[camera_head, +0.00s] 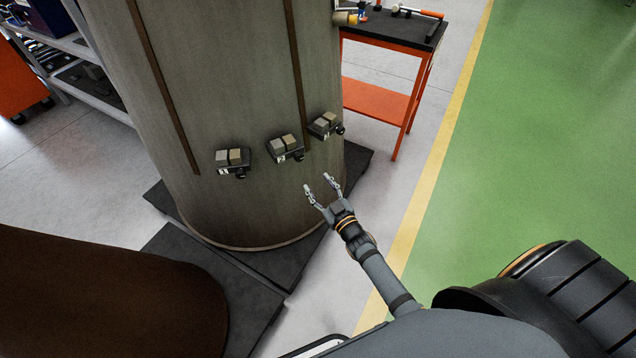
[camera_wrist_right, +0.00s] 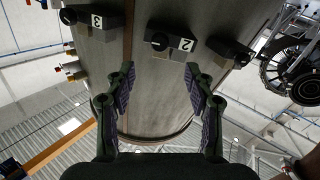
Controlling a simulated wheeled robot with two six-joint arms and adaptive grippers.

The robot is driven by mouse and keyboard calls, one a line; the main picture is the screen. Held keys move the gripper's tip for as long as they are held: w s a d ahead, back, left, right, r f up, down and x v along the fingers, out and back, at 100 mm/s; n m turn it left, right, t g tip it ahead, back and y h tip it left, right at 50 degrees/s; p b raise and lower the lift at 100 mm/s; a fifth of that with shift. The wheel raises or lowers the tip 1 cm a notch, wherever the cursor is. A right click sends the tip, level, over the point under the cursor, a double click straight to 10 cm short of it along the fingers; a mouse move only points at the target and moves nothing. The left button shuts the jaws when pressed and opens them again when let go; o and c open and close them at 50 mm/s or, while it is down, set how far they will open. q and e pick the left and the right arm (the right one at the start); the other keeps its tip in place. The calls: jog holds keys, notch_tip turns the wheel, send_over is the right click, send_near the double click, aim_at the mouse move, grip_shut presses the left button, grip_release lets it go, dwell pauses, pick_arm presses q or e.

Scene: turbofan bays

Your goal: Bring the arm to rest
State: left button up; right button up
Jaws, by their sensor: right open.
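My right gripper (camera_head: 322,190) is open and empty, with its two fingers spread. In the head view it is in front of the lower right part of a large grey-brown cylinder (camera_head: 230,90). It is below the row of small dark boxes on the cylinder's side. In the right wrist view the gripper (camera_wrist_right: 160,95) shows both fingers apart, with the cylinder wall (camera_wrist_right: 155,75) beyond and nothing between them. My left gripper is not in view.
Three dark boxes with light blocks, a left one (camera_head: 233,160), a middle one (camera_head: 286,147) and a right one (camera_head: 325,125), jut from the cylinder. An orange-framed tool table (camera_head: 395,33) stands behind right. A dark brown rounded body (camera_head: 100,300) fills the lower left. The green floor (camera_head: 540,120) is clear.

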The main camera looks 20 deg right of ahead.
jog(key=s+d+f+m+g+h, duration=0.1)
jog(key=s+f+g, duration=0.2)
jog(key=s+f, duration=0.35)
jog(key=s+d+f+g+h, duration=0.15)
jog(key=s+f, duration=0.25)
jog(key=f, duration=0.6)
jog(key=s+d+f+m+g, duration=0.1)
jog(key=s+d+f+g, duration=0.15)
jog(key=s+f, duration=0.45)
jog(key=s+d+f+g, duration=0.1)
jog(key=s+f+g, duration=0.3)
jog(key=s, duration=0.9)
jog(key=s+f+m+g, duration=0.1)
jog(key=s+f+g, duration=0.4)
jog(key=s+f, duration=0.6)
jog(key=s+p, duration=0.1)
jog(key=s, duration=0.2)
jog(key=shift+d+f+g, duration=0.15)
jog(key=shift+d+g, duration=0.15)
jog(key=shift+d, duration=0.1)
jog(key=shift+h, duration=0.25)
